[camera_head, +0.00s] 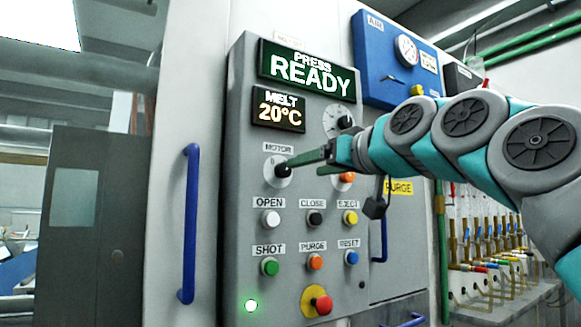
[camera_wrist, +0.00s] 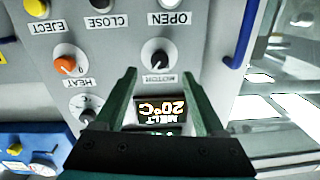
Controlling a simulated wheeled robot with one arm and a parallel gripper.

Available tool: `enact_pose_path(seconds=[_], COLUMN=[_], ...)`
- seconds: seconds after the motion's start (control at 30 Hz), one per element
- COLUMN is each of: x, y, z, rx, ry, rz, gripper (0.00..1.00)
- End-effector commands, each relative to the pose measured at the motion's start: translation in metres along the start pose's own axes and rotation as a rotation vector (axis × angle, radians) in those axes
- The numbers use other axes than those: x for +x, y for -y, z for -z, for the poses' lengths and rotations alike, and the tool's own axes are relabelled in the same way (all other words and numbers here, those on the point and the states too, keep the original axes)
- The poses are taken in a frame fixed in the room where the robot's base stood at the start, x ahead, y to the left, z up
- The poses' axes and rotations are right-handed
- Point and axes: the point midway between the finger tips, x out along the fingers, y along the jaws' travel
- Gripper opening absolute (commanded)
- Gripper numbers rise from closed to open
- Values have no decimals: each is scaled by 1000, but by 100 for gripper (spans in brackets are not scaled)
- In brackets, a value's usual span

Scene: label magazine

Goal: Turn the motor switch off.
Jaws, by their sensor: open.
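The motor switch (camera_head: 281,171) is a black knob on a pale round plate under a MOTOR label, on the grey control panel. In the wrist view, which is upside down, the knob (camera_wrist: 156,57) lies centred just past the fingertips, between their lines. My gripper (camera_head: 300,160) reaches in from the right, its dark green fingers close to the knob. The wrist view shows the gripper (camera_wrist: 158,72) open, a fingertip on each side and nothing held. I cannot tell whether a finger touches the knob, nor which setting it points to.
Below the switch are the white OPEN button (camera_head: 270,217), several other buttons and a red emergency button (camera_head: 321,304). The orange heat knob (camera_wrist: 66,65) is beside the motor switch. Displays read PRESS READY (camera_head: 308,70) and MELT 20°C (camera_head: 279,109). A blue handle (camera_head: 190,225) stands left.

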Motion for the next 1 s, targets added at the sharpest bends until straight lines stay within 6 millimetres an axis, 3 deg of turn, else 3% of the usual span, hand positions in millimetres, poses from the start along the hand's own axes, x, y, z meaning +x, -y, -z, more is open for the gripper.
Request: enact_pose_path(seconds=[0.27,0.7,1.0], x=[15,72,76], y=[0,0,0], z=[7,7,6], rx=[-2,-1,-1], ry=[-14,-13,-13], rz=[1,1,0], gripper=[72,72,72])
